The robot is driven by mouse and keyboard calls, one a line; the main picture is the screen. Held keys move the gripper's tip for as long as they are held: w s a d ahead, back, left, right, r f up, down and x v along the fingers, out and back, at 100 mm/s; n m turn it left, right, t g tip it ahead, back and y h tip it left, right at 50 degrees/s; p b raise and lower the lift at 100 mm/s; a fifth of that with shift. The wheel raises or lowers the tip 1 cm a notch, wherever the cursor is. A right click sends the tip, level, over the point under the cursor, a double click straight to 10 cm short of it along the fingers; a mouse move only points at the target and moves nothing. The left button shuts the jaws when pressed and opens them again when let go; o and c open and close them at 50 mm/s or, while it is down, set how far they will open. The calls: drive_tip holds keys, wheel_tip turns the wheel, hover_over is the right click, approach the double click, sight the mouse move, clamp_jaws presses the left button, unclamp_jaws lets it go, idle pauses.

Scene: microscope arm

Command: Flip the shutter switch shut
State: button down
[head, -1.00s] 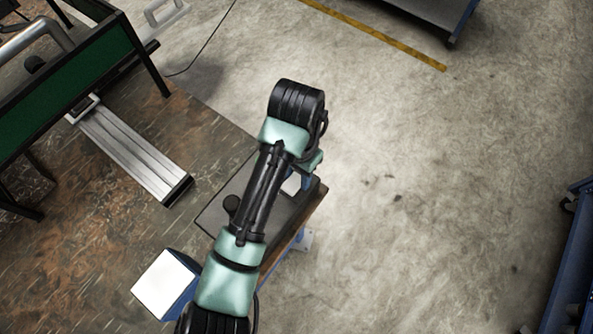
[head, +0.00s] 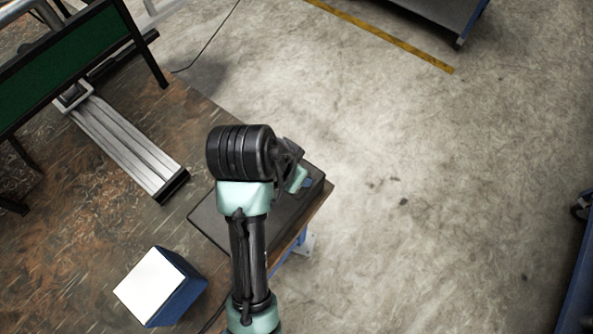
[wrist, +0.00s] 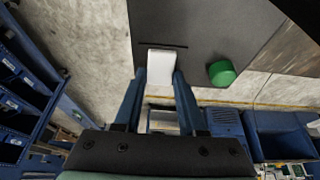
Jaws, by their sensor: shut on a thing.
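In the wrist view, a white flat switch lever (wrist: 160,66) stands out from a dark panel (wrist: 205,22), beside a thin slot. My gripper (wrist: 160,76) has one blue finger on each side of the lever and is shut on it. A green round knob (wrist: 221,73) sits on the same panel to the right of the fingers, apart from them. In the head view, the dark box (head: 212,222) lies at the table's corner under my arm. My arm hides the switch and most of my gripper there.
A white-topped blue box (head: 150,288) stands on the brown table (head: 80,220) left of my arm. A metal rail (head: 130,145) and a green-panelled frame (head: 70,62) are farther left. Open concrete floor (head: 430,190) lies to the right.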

drive_tip(key=shift+c, duration=2.4)
unclamp_jaws()
drive_tip(key=shift+r, duration=0.1)
drive_tip(key=p+v, duration=0.9)
drive_tip(key=v, duration=0.4)
drive_tip(key=shift+p, duration=0.3)
drive_tip(key=shift+d, duration=0.1)
